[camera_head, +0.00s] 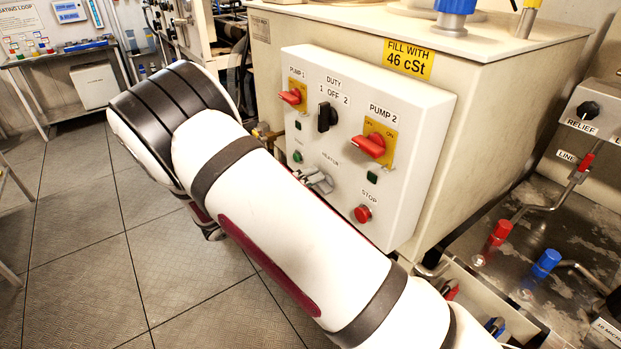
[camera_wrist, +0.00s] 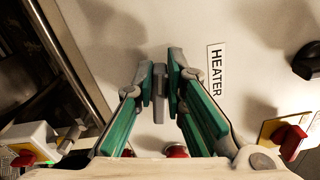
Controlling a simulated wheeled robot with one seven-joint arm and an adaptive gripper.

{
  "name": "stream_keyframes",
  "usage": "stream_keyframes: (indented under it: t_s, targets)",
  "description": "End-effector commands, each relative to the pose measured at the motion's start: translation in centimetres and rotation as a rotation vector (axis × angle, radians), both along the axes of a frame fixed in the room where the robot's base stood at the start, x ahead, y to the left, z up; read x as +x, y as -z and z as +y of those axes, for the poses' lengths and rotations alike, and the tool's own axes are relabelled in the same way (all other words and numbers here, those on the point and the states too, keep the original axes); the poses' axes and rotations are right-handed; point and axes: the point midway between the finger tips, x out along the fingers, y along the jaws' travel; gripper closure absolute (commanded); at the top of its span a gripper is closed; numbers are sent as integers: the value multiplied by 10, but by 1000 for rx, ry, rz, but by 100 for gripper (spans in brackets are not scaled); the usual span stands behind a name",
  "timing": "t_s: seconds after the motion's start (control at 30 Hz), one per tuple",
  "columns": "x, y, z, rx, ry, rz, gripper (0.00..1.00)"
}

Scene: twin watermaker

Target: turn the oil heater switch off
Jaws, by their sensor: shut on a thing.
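The oil heater switch (camera_wrist: 159,88) is a small grey lever on the pale panel, beside the HEATER label (camera_wrist: 216,72) in the wrist view. My gripper (camera_wrist: 160,75) has its two green-padded fingers closed on either side of the lever. In the head view my gripper (camera_head: 318,181) is at the panel's lower middle, just below the HEATER label (camera_head: 331,158). My forearm and fingers hide the switch there, and its exact setting cannot be read.
The control panel (camera_head: 425,150) also carries a red PUMP 1 switch (camera_head: 291,97), a black DUTY knob (camera_head: 326,117), a red PUMP 2 switch (camera_head: 369,146) and a red STOP button (camera_head: 363,214) close to my gripper. Open floor (camera_head: 70,240) lies left.

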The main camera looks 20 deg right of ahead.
Motion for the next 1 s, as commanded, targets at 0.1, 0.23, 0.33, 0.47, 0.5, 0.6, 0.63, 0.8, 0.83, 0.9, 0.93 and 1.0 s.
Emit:
stream_keyframes:
  t_s: [0.1,0.23,0.33,0.47,0.5,0.6,0.63,0.8,0.83,0.9,0.93,1.0]
  targets:
    - [1,3,0,-22,-2,76,100]
    - [1,5,1,-43,-2,142,100]
    - [1,6,1,-55,-1,178,100]
    - [1,7,1,-65,-2,209,100]
    - [1,7,1,-67,-2,215,100]
    - [1,7,1,-70,-2,225,100]
    - [1,7,1,-71,-2,227,100]
    - [1,8,1,-72,-2,231,100]
    - [1,8,1,-72,-2,231,100]
    - [1,8,1,-72,-2,231,100]
    - [1,8,1,-71,-3,231,100]
    - [1,8,1,-71,-3,230,100]
